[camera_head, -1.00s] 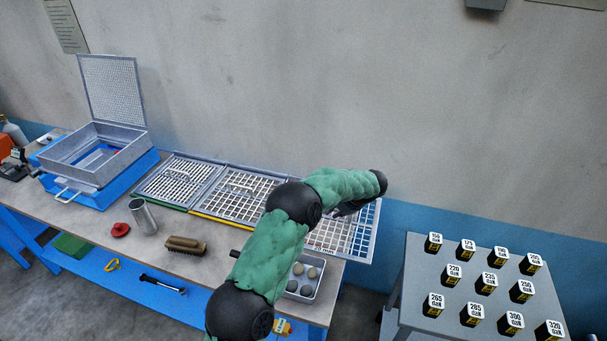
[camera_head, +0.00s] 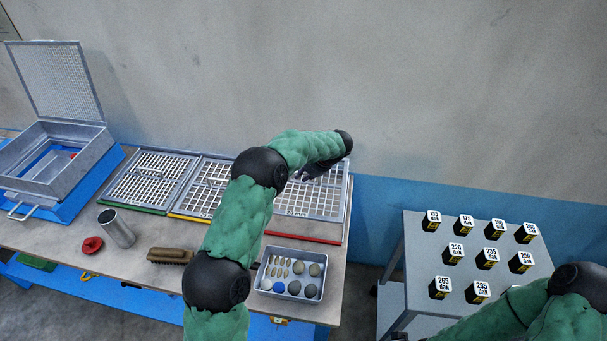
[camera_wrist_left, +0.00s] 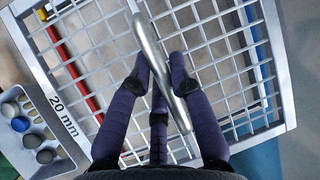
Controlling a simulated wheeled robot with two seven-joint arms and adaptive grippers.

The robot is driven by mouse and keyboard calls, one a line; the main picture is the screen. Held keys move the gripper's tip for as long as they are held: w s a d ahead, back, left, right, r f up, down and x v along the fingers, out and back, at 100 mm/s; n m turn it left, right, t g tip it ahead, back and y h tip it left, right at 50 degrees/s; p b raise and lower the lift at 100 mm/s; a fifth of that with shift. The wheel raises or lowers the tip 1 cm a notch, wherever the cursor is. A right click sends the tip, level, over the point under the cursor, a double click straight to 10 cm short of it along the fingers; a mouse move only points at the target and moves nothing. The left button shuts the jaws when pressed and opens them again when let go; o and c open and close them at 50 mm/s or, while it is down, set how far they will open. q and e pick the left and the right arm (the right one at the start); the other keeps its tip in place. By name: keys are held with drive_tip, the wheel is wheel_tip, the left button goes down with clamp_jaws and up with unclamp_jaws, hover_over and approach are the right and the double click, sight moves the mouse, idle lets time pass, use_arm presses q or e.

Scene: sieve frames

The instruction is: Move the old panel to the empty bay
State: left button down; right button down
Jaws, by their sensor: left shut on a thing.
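My left gripper (camera_head: 312,172) reaches over the right end of the bench. In the left wrist view its fingers (camera_wrist_left: 162,75) are shut on the silver bar handle (camera_wrist_left: 155,55) of a pale grid panel (camera_wrist_left: 60,113) marked "20 mm". In the head view this panel (camera_head: 318,206) is over the bay with a red front strip (camera_head: 300,238). The wrist view shows the red strip (camera_wrist_left: 70,62) beneath the grid, at an angle to it. The panel looks raised; its exact height is unclear. My right arm shows at lower right, but its gripper is out of view.
Two more grid panels lie left, by green (camera_head: 140,207) and yellow (camera_head: 190,217) strips. An open sieve box (camera_head: 60,165) stands far left. A stone tray (camera_head: 290,292), brush (camera_head: 170,256) and metal cup (camera_head: 117,230) are in front. Labelled blocks stand on a grey table (camera_head: 420,262).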

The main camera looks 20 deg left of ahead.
sight(319, 181)
use_arm(q)
drive_tip(key=shift+a+r, duration=0.1)
drive_tip(key=shift+f+b, duration=2.7)
drive_tip(key=shift+f, duration=2.05)
drive_tip(key=c, duration=1.1)
unclamp_jaws()
drive_tip(key=shift+o, duration=0.2)
drive_tip(key=shift+f, duration=0.15)
drive_tip(key=v, duration=1.2)
